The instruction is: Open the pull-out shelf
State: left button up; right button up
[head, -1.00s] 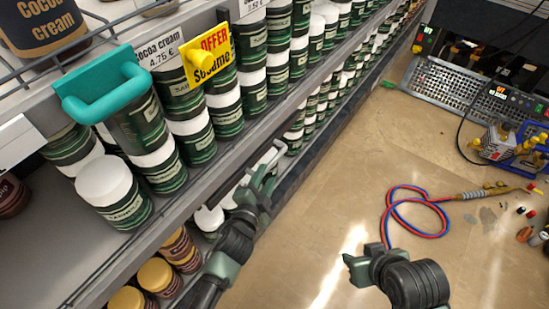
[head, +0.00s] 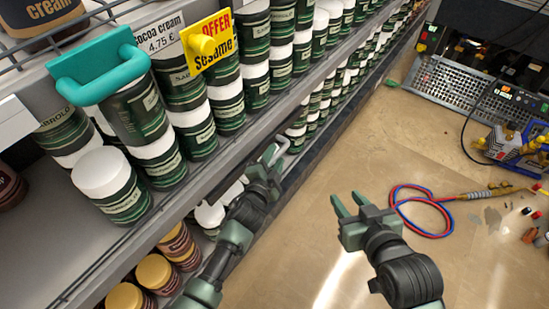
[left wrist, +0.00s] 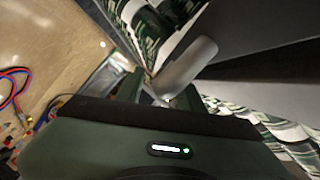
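A grey bar handle (head: 275,149) juts from the edge of the lower shelf (head: 205,187) in the head view. It also shows large in the left wrist view (left wrist: 186,68), right in front of my gripper. My left gripper (head: 267,168) is at the near end of this handle. Its fingers are partly hidden, and I cannot tell whether they are closed on the bar. My right gripper (head: 352,206) is open and empty, over the floor to the right of the shelf.
Green-labelled jars (head: 110,186) fill the shelf. A teal handle (head: 98,78) and a yellow offer sign (head: 209,42) hang from the upper shelf edge. A red and blue hose (head: 425,212) lies on the floor at right. The floor between is clear.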

pick_arm(q)
jog(key=shift+c, duration=0.4)
grip_shut()
dwell(0.9)
